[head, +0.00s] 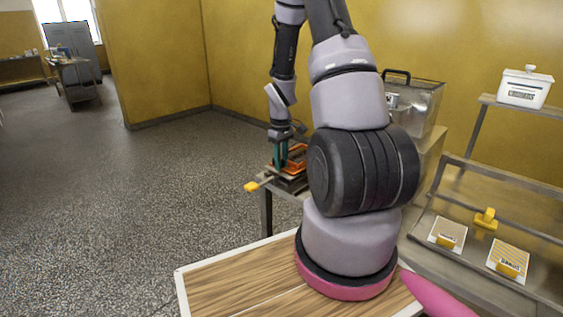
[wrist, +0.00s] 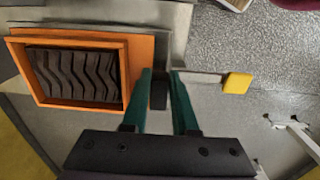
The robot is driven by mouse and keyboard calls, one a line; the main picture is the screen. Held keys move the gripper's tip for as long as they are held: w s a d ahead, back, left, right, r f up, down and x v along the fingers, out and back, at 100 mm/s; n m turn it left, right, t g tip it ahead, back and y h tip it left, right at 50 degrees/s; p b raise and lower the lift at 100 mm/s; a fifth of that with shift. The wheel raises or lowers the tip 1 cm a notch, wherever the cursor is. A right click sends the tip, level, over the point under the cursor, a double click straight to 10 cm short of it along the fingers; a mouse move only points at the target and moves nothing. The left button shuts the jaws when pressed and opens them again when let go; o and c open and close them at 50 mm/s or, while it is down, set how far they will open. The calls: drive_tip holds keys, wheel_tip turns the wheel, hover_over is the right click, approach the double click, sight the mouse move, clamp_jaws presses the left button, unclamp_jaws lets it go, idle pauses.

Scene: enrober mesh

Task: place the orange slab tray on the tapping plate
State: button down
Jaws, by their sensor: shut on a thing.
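The orange slab tray (wrist: 84,42) holds a dark slab with wavy ridges and fills the left of the wrist view. In the head view the tray (head: 297,163) is partly hidden behind my arm. My gripper (wrist: 161,76) has its teal fingers shut on a dark tab at the tray's right side. It also shows in the head view (head: 281,152), pointing down at the tray. A grey plate (wrist: 176,50), seemingly the tapping plate, shows under and beside the tray. Whether the tray touches it I cannot tell.
A yellow knob (wrist: 237,83) on a grey bar sticks out to the right of the plate; it shows in the head view too (head: 251,187). A metal box (head: 418,103) stands behind my arm. A rack (head: 470,225) with yellow-tagged cards stands right. Open floor lies left.

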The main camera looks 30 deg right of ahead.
drive_tip(key=shift+c, duration=2.3)
unclamp_jaws()
drive_tip(key=s+a+r+m+t, duration=0.1)
drive_tip(key=s+a+r, duration=0.1)
drive_tip(key=r, duration=0.7)
drive_tip(key=s+a+r+m+t, duration=0.1)
drive_tip(key=s+a+r, duration=0.1)
drive_tip(key=r, duration=0.7)
drive_tip(key=s+a+r+m+t, duration=0.1)
drive_tip(key=s+a+r+m, duration=0.1)
drive_tip(key=r, duration=0.7)
drive_tip(key=s+a+r+m+t+y, duration=0.1)
drive_tip(key=s+a+r+m+t, duration=0.1)
drive_tip(key=s, duration=0.4)
drive_tip(key=s+a+r+m+t+y, duration=0.1)
drive_tip(key=s+a+r+m+t, duration=0.1)
drive_tip(key=s+a+r, duration=0.3)
wheel_tip(320, 180, up, 3)
drive_tip(key=s, duration=0.2)
drive_tip(key=shift+s+a+f, duration=0.2)
drive_tip(key=shift+s, duration=0.1)
